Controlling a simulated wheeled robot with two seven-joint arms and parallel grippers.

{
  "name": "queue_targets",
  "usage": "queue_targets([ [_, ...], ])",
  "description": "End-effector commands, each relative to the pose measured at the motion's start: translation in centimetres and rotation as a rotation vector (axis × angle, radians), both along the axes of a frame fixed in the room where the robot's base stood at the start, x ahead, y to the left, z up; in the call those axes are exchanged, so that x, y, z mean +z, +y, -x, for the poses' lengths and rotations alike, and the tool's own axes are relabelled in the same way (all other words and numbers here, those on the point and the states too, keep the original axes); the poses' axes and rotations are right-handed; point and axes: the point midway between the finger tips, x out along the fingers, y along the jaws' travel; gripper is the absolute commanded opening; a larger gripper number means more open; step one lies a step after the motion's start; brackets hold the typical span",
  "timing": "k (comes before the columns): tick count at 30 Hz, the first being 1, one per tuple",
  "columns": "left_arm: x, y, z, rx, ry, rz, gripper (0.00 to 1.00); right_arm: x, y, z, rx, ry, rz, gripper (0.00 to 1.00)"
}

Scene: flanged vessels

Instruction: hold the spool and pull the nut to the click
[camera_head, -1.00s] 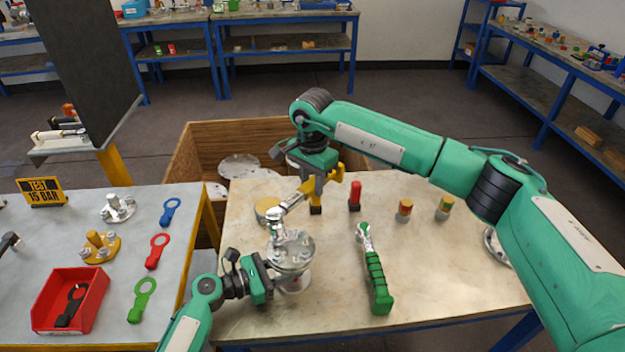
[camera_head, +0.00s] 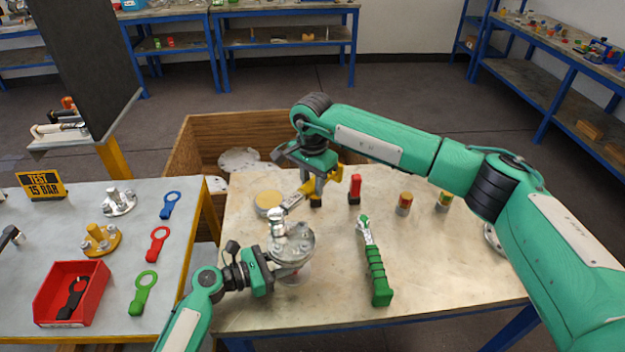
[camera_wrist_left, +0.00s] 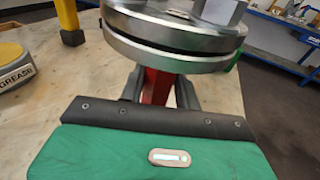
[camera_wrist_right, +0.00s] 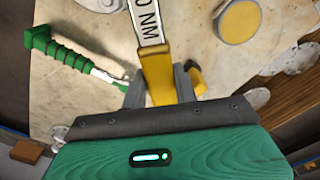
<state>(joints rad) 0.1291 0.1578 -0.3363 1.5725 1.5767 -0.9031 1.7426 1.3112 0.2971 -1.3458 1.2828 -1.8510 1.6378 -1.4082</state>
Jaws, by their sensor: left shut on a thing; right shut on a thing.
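The grey flanged spool (camera_head: 297,247) stands upright near the front left of the wooden-topped table. My left gripper (camera_head: 270,270) is shut on it just below the top flange. In the left wrist view the paired flange discs (camera_wrist_left: 175,45) lie above my fingers, with a dark gap between them and a hex nut (camera_wrist_left: 220,9) on top. My right gripper (camera_head: 316,188) is shut on the yellow handle of a torque wrench (camera_head: 293,202). The handle also shows in the right wrist view (camera_wrist_right: 158,72). The wrench's silver head is over the flange's nuts, hiding the one beneath.
A green-handled wrench (camera_head: 375,270) lies right of the spool. A grease tin (camera_head: 267,199), a red cylinder (camera_head: 354,188) and small capped pots (camera_head: 404,204) stand farther back. The left table holds a red bin (camera_head: 72,292) and coloured ring tags. A wooden crate (camera_head: 192,150) is behind.

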Motion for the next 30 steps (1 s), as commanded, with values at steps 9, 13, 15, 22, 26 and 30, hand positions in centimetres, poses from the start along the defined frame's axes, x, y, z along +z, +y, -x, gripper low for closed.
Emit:
queue_targets([
  [9, 0.0, 0.1, -0.1, 0.002, 0.001, 0.000, 0.14, 0.1, -0.1, 0.1, -0.012, -0.001, -0.001, 0.02],
  [13, 0.0, 0.1, -0.1, 0.003, 0.001, 0.000, 0.14, 0.1, -0.8, 0.8, -0.086, -0.001, -0.001, 0.02],
  [15, 0.0, 0.1, -0.1, 0.003, 0.001, 0.000, 0.14, 0.1, -0.8, 0.8, -0.095, -0.001, -0.002, 0.02],
  [22, 0.1, 0.1, -0.1, 0.002, 0.000, 0.000, 0.14, 1.4, -0.7, 0.8, -0.094, -0.004, -0.002, 0.02],
  [26, 0.0, 0.1, -0.1, 0.002, 0.000, 0.000, 0.14, 2.8, -0.7, 0.8, -0.094, -0.004, -0.002, 0.02],
  [30, 0.0, 0.1, -0.1, 0.002, 0.000, 0.000, 0.14, 4.3, -0.8, 0.8, -0.094, -0.004, -0.002, 0.02],
])
